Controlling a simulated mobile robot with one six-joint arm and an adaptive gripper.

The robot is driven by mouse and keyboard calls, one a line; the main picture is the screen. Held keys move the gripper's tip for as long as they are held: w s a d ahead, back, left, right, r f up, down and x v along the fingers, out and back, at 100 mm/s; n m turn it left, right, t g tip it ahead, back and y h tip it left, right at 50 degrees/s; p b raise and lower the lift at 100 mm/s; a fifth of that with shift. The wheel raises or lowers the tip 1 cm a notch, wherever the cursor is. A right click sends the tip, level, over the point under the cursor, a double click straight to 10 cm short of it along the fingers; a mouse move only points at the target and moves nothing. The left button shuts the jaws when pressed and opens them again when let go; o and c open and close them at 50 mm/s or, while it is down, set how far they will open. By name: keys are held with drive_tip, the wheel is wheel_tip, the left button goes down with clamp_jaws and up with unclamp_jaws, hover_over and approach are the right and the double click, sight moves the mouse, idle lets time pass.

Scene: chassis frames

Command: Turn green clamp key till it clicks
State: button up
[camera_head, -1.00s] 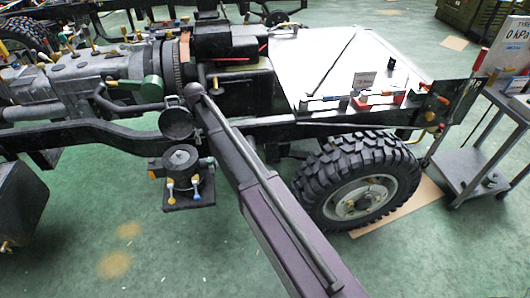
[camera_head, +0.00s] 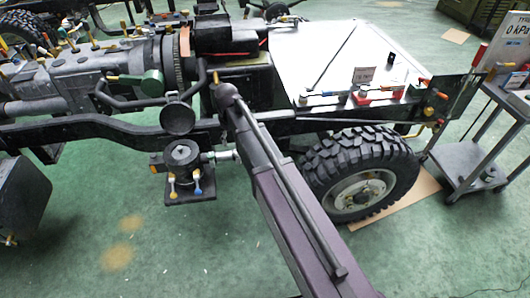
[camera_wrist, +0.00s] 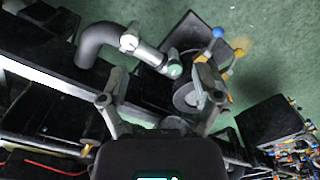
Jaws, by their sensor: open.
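A small green piece, seemingly the clamp key, shows in the wrist view (camera_wrist: 175,70) at the end of a silver fitting (camera_wrist: 145,52), beside a dark round housing (camera_wrist: 187,96). In the head view the silver fitting (camera_head: 226,155) runs right from the housing (camera_head: 183,157) and passes behind my arm. My gripper (camera_wrist: 156,92) is open in the wrist view. One finger is left of the fitting and the other is by the housing; the green piece lies beyond the gap between them. I cannot tell if either finger touches anything. The head view hides my gripper.
A black elbow hose (camera_wrist: 97,42) joins the fitting. Blue and yellow taps (camera_head: 171,186) stand on the housing's plate. The dark chassis rail (camera_head: 90,135) and a large tyre (camera_head: 362,172) are close by. A grey cart (camera_head: 470,165) stands right. Green floor is clear in front.

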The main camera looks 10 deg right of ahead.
drive_tip(key=s+d+r+m+p, duration=0.2)
drive_tip(key=s+d+m, duration=0.3)
drive_tip(key=s+d, duration=0.4)
drive_tip(key=s, duration=0.3)
drive_tip(key=shift+d, duration=0.4)
drive_tip(key=s+d+r+m+p, duration=0.2)
drive_tip(key=s+d, duration=0.1)
drive_tip(key=s, duration=0.3)
drive_tip(key=shift+d+r+m+p, duration=0.15)
drive_tip(key=shift+r+m+p, duration=0.15)
drive_tip(key=shift+r, duration=0.05)
idle(2.1)
